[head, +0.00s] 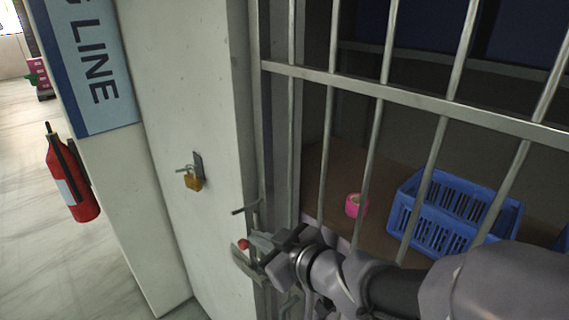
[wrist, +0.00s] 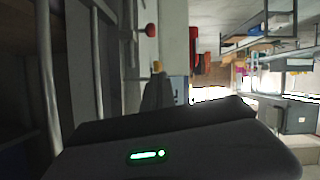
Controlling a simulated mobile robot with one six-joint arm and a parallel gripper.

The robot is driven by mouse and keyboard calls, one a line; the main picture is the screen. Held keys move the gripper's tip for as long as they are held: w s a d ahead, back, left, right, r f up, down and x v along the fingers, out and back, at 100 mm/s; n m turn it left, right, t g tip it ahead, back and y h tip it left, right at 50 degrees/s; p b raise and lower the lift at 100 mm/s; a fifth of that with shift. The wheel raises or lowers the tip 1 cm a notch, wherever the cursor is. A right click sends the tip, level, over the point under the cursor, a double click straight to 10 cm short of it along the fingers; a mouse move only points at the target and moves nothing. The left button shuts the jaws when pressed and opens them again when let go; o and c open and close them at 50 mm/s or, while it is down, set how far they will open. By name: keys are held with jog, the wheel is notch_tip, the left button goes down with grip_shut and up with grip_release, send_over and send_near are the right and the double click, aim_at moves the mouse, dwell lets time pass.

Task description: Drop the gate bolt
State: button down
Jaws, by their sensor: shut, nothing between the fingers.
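The barred gate (head: 420,98) fills the right of the head view, beside a pale wall post. At its latch edge a bent metal rod (head: 246,208) sticks out, and a red knob (head: 243,244) sits below it on grey metal hardware; which part is the bolt is hard to tell. The red knob also shows in the wrist view (wrist: 151,30). My gripper (head: 260,251) is shut and empty, just right of the knob; I cannot tell whether it touches the hardware. My gripper and arm hide part of the lower latch area.
A brass padlock (head: 193,181) hangs from a hasp on the pale post (head: 195,100). A red fire extinguisher (head: 70,175) is at left. Behind the bars are a blue crate (head: 440,230) and a pink tape roll (head: 356,205). The floor at left is open.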

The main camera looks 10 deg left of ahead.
jog(key=b, duration=0.2)
send_over(244, 240)
jog(key=s, duration=0.3)
notch_tip(244, 240, down, 4)
jog(key=shift+w+d+f+b, duration=0.15)
jog(key=shift+f+b, duration=0.15)
jog(key=shift+f, duration=0.35)
jog(key=shift+w+d+f+b, duration=0.15)
jog(key=shift+f+b, duration=0.1)
jog(key=shift+f, duration=0.35)
jog(key=shift+w+f+b, duration=0.15)
jog(key=shift+f+b, duration=0.15)
jog(key=shift+f, duration=0.35)
notch_tip(244, 240, down, 5)
jog(key=b, duration=0.5)
jog(key=shift+s+d+f, duration=0.1)
